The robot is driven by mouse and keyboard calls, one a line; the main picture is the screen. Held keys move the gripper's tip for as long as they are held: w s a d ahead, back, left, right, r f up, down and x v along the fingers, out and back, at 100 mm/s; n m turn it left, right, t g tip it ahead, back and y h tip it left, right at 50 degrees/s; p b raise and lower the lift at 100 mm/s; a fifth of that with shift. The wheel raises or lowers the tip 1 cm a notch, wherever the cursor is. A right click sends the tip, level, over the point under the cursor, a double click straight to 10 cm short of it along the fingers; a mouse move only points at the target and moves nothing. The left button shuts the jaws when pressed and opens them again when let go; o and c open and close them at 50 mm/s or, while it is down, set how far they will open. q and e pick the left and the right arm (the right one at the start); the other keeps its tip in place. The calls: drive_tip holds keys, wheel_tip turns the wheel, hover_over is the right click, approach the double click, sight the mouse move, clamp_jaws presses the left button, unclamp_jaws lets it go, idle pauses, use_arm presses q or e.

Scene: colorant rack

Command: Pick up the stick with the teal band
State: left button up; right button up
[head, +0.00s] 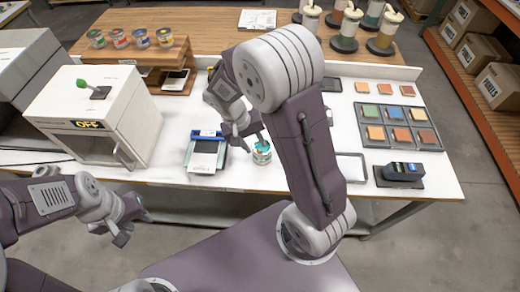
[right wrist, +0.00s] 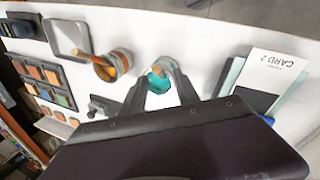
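A small can (head: 261,156) stands near the table's front edge, with teal at its top. In the right wrist view this can (right wrist: 170,66) has a teal piece (right wrist: 158,80) at its mouth, apparently the stick's teal band; the rest of the stick is hard to make out. My right gripper (head: 256,136) is just above the can. Its fingers (right wrist: 160,92) are apart, one on each side of the teal piece, with no clear contact. My left gripper (head: 122,232) hangs in front of the table, far from the can; its finger gap is unclear.
A second can with an orange stick (right wrist: 112,66) stands beside the teal one; my right arm hides it in the head view. A card device (head: 206,155) stands left of the teal can. A white oven (head: 95,115), a colour tray (head: 372,112) and a dark block (head: 404,171) are further out.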

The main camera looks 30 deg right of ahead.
drive_tip(key=x, duration=0.5)
drive_tip(key=shift+r+p, duration=0.1)
drive_tip(key=shift+p, duration=0.25)
drive_tip(key=shift+s+d, duration=0.1)
drive_tip(key=shift+s, duration=0.05)
drive_tip(key=shift+c, duration=0.4)
drive_tip(key=shift+w, duration=0.3)
clamp_jaws()
use_arm(q)
drive_tip(key=shift+w+r, duration=0.1)
drive_tip(key=shift+r, duration=0.3)
use_arm(e)
drive_tip(key=shift+s, duration=0.1)
